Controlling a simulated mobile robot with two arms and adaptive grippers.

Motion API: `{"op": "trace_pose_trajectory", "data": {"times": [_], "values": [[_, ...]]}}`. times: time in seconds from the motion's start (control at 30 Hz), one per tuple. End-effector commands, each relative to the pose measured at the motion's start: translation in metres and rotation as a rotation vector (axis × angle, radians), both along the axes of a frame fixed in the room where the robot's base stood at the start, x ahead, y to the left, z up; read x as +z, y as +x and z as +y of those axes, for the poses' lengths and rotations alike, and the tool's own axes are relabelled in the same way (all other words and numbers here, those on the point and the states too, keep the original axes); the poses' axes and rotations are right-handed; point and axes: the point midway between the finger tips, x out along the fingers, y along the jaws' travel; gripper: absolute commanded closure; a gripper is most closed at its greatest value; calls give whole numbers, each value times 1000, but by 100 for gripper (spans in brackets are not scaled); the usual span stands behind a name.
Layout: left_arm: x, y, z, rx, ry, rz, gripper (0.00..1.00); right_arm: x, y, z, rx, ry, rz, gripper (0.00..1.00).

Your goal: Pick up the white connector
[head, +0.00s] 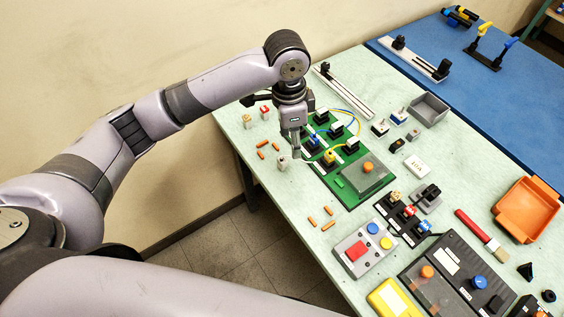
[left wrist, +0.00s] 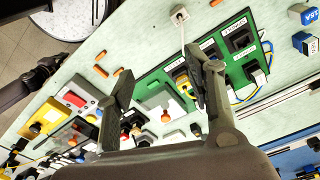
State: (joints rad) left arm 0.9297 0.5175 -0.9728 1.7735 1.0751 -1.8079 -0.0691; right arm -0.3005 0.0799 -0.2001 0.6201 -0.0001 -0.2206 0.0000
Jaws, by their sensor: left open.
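The white connector (head: 283,161) lies on the pale green table near its left edge, beside the green board (head: 349,198). In the left wrist view the connector (left wrist: 180,14) is at the top, with a white cable running down toward the board (left wrist: 213,62). My left gripper (head: 297,153) points down just right of the connector in the head view, over the board's near edge. In the left wrist view its two fingers (left wrist: 160,78) are apart with nothing between them. The connector is outside the fingers.
Several orange pegs (head: 312,221) lie on the table around the board. Black sockets with blue and yellow wires stand on the board. A button box (head: 362,249), a grey bin (head: 429,109) and an orange tray (head: 527,209) are further right. A blue mat (head: 480,85) covers the far side.

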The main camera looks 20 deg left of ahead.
Motion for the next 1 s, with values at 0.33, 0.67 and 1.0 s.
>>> {"op": "trace_pose_trajectory", "data": {"times": [0.33,0.67,1.0], "values": [[30,23,33,25,76,30,51,2,0,0,0,0,0,100],[-37,22,33,25,75,33,51,15,0,0,0,0,-1,100],[-84,23,32,24,72,27,51,22,0,0,0,0,-1,100]]}}
